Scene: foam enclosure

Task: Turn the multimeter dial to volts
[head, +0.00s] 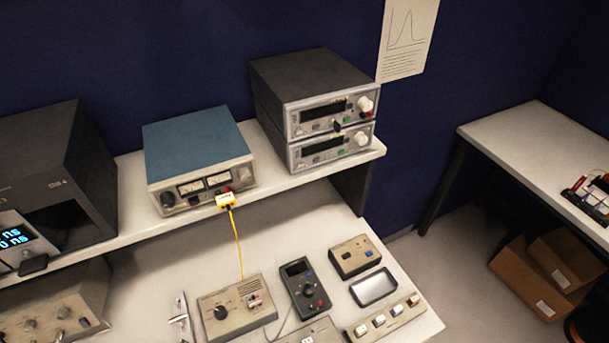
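The multimeter (304,288) is a dark handheld meter lying face up on the lower bench, between a beige box with a black knob and a smaller beige box. It has a dark display at its far end and a round dial (308,290) near its middle. Red marks show near its lower end. The dial's pointer and markings are too small to read. A thin grey cable runs down beside its left edge. Neither of my grippers shows in the head view.
The beige knob box (237,308) stands left of the meter. On its right are a small beige box (354,256), a shallow tray (392,283) and a switch strip (384,319). A yellow cable (237,245) hangs from the shelf instrument. Bare bench lies behind the meter.

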